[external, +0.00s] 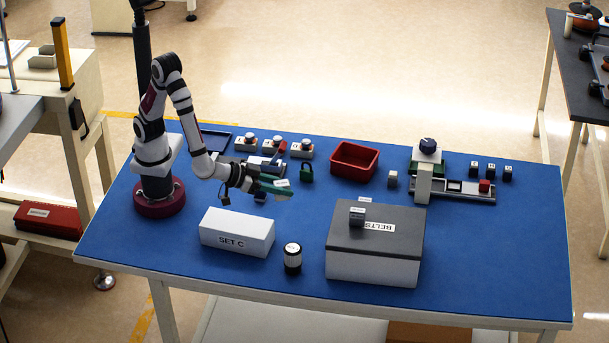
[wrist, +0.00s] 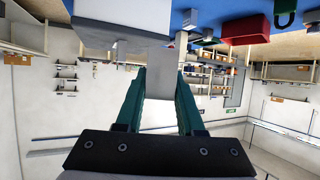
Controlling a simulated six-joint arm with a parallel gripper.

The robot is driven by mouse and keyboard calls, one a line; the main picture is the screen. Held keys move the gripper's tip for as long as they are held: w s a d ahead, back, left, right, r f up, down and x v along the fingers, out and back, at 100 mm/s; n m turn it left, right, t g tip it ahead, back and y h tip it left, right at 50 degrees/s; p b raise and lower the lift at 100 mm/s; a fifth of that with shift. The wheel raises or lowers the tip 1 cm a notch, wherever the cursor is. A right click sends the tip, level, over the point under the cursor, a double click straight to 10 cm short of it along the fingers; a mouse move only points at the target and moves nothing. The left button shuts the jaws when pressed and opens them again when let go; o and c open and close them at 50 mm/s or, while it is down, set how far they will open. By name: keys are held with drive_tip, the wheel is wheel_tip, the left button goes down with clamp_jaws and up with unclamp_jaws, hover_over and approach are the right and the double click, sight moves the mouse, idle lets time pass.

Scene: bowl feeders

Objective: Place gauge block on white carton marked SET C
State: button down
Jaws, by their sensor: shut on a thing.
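My gripper (external: 279,187) has teal fingers and is shut on a small, plain light-grey block, the gauge block (external: 282,183). In the wrist view the block (wrist: 168,60) sits between the fingertips (wrist: 165,78), reaching past them. The white carton marked SET C (external: 224,226) stands at the front left of the blue table, its label facing front. My gripper is behind and to the right of this carton, apart from it. The carton's top looks bare.
A grey-lidded BELTS box (external: 345,262) with a small dark block (external: 357,217) on it stands at the front right. A black-and-white cylinder (external: 292,258) stands beside the SET C carton. A red bin (external: 354,160) and a green padlock (external: 307,172) are behind my gripper.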

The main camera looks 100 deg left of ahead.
drive_tip(key=s+d+n+g+y, duration=0.15)
drive_tip(key=s+d, duration=0.25)
drive_tip(key=s, duration=0.7)
drive_tip(key=s+d+n+g+y, duration=0.1)
drive_tip(key=s+d+n+y, duration=0.25)
drive_tip(key=s, duration=0.75)
drive_tip(key=h, duration=0.1)
hover_over(236, 222)
drive_tip(key=shift+m, duration=0.3)
drive_tip(key=f, duration=0.5)
drive_tip(key=shift+s+d+f, duration=0.25)
drive_tip(key=shift+s, duration=0.05)
drive_tip(key=f, duration=0.4)
drive_tip(key=shift+w+a, duration=0.25)
drive_tip(key=shift+w, duration=0.1)
drive_tip(key=shift+f, duration=0.25)
drive_tip(key=shift+f, duration=0.15)
drive_tip(key=c, duration=0.5)
unclamp_jaws()
